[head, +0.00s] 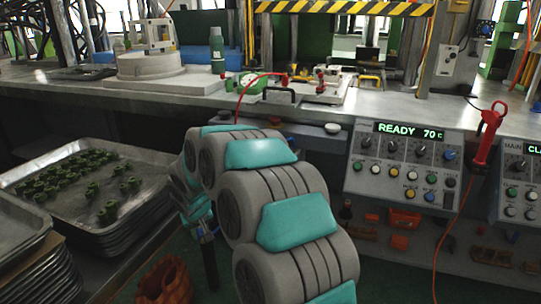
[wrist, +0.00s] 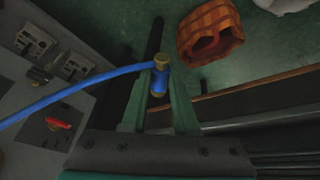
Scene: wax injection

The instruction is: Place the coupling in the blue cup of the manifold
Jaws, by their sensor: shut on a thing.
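The coupling (wrist: 160,80), a short blue piece with brass ends, sits between the fingers of my gripper (wrist: 158,90) in the wrist view. My gripper is shut on it. A blue hose (wrist: 75,94) runs from its brass top to the left edge. A small fixture with red fittings (head: 327,82) stands on the bench and may be the manifold. I cannot make out a blue cup.
The metal bench (head: 390,103) crosses the head view. A control box (head: 408,165) reading READY 70 C hangs at its front. A tray (head: 90,190) of green parts lies at the left. An orange basket (head: 166,281) stands low and shows in the wrist view (wrist: 209,32).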

